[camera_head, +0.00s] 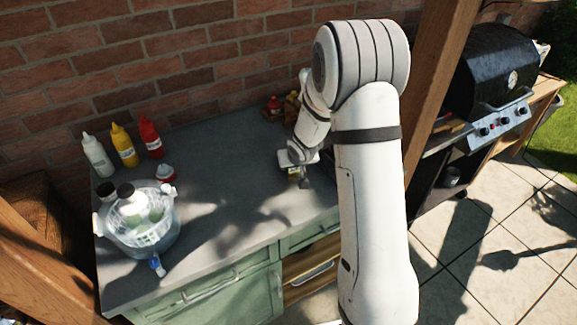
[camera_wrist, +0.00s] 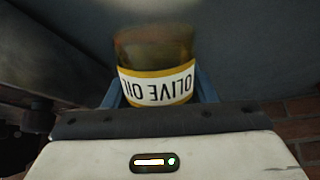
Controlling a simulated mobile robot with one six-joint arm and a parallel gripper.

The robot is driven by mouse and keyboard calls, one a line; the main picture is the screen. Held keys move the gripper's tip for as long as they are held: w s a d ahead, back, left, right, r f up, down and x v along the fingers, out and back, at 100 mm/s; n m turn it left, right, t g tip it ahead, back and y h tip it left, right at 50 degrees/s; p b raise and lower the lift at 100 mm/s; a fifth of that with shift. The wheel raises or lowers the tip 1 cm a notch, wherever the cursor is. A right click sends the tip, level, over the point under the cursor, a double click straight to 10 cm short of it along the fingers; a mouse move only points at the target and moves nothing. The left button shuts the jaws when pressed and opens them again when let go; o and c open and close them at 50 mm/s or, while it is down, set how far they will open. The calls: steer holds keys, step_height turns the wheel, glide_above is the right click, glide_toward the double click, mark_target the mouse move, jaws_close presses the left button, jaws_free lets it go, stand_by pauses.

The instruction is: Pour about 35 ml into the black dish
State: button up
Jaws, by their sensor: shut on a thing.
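My gripper (camera_head: 299,172) is shut on a bottle of olive oil above the right part of the grey counter. In the wrist view the olive oil bottle (camera_wrist: 157,85) sits between my blue fingers, with a white label edged in yellow that reads upside down. I cannot make out the black dish; a dark shape beside my gripper is mostly hidden by my arm. No stream of oil can be made out.
A clear salad spinner (camera_head: 150,245) stands at the counter's front left. Small bottles (camera_head: 274,105) stand at the back wall. The counter's middle is clear.

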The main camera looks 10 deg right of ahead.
steer(key=shift+d, duration=0.1)
steer(key=b, duration=0.5)
steer(key=shift+w+f+t, duration=0.15)
steer(key=shift+f+t, duration=0.25)
steer(key=r+b, duration=0.1)
steer(key=b, duration=0.2)
steer(key=r+t+b, duration=0.1)
steer(key=b, duration=0.2)
steer(key=shift+w+t, duration=0.3)
steer(key=shift+r+b, duration=0.1)
steer(key=shift+b, duration=0.9)
steer(key=t+b, duration=0.1)
steer(key=b, duration=0.5)
steer(key=shift+w+r+t, duration=0.1)
steer(key=shift+r+t, duration=0.05)
steer(key=shift+t, duration=0.25)
steer(key=t+b, duration=0.1)
steer(key=b, duration=0.3)
steer(key=t+b, duration=0.1)
steer(key=b, duration=0.3)
steer(key=shift+s+r, duration=0.2)
steer(key=shift+s, duration=0.15)
